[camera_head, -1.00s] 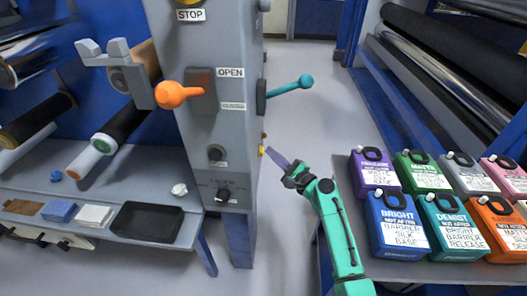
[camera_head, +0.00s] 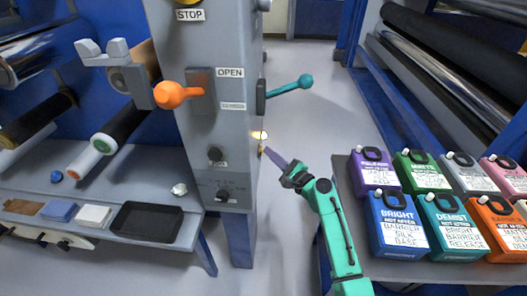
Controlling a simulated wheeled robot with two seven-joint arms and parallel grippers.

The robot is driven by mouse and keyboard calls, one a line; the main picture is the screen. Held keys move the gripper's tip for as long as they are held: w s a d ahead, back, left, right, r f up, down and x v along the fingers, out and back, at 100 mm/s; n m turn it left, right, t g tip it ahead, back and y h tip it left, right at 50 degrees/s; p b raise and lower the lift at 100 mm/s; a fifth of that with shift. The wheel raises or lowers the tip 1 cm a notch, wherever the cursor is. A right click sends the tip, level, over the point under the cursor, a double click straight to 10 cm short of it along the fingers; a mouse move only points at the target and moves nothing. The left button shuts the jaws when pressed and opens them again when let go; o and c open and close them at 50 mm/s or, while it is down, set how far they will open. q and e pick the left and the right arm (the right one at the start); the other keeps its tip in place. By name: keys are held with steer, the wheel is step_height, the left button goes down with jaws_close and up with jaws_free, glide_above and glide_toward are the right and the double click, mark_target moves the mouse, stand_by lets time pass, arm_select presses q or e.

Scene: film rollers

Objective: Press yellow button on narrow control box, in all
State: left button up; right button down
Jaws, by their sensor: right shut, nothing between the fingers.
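The narrow control box (camera_head: 213,120) is a tall grey column with an orange-handled lever on its front face and a teal-handled lever on its right side. On that right side, low down, a small yellow button (camera_head: 261,150) shows edge-on, with a bright glow at it. My right gripper (camera_head: 268,154), purple fingers on a green arm, is shut and empty. Its tip is right at the button; I cannot tell whether it touches. At the top of the front, part of another yellow button (camera_head: 190,3) shows above a STOP label. My left gripper is not in view.
The teal lever (camera_head: 290,88) sticks out above my right gripper. Several coloured jugs (camera_head: 398,222) stand on a table at the right. A shelf with a black tray (camera_head: 147,222) and rollers lies left of the box. Bare floor lies between box and table.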

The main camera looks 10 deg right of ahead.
steer(key=shift+s+d, duration=0.2)
steer(key=shift+d, duration=0.5)
steer(key=d, duration=0.2)
steer(key=s+d+b, duration=0.1)
steer(key=d, duration=0.2)
steer(key=shift+s, duration=0.15)
stand_by(0.6)
